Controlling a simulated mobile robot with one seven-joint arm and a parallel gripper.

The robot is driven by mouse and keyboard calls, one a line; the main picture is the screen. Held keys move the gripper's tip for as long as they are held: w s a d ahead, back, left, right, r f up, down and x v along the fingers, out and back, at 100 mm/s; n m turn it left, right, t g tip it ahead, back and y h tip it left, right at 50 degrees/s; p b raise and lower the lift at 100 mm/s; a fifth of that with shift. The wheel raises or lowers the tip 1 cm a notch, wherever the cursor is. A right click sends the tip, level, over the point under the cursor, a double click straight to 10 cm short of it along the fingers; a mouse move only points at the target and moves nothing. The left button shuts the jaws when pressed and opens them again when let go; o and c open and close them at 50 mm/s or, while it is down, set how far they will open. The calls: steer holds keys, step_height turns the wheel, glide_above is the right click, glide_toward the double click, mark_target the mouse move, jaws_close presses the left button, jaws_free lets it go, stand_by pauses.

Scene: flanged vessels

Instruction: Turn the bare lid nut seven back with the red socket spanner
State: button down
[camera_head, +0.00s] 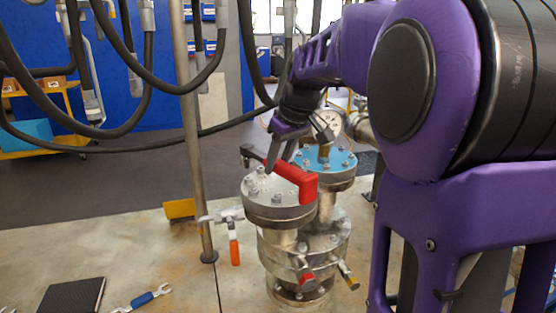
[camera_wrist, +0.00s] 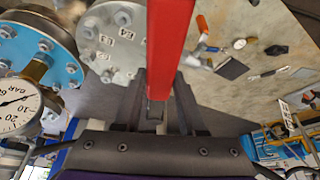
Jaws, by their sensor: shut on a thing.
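The red socket spanner (camera_head: 307,187) lies across the bare metal lid (camera_head: 262,186) of the front vessel, its bent end pointing down at the lid's right edge. My gripper (camera_head: 279,155) is shut on the spanner's bar above the lid. In the wrist view the red bar (camera_wrist: 166,45) runs up from between the fingers (camera_wrist: 157,100) and out of the top edge. The bare lid (camera_wrist: 118,55) shows there left of the bar, with several nuts and small E labels. I cannot read a seven, and cannot tell whether the socket sits on a nut.
A blue-lidded vessel (camera_head: 341,160) stands close behind, with a pressure gauge (camera_head: 330,124) beside it. A post (camera_head: 192,130) and hanging hoses (camera_head: 150,80) are at left. An orange-handled valve (camera_head: 235,250), a dark pad (camera_head: 72,296) and a blue-handled wrench (camera_head: 142,299) are at lower left.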

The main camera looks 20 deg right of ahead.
steer(key=shift+f+b, duration=0.55)
steer(key=shift+f, duration=0.7)
steer(key=shift+f+b, duration=0.95)
steer(key=shift+f, duration=0.2)
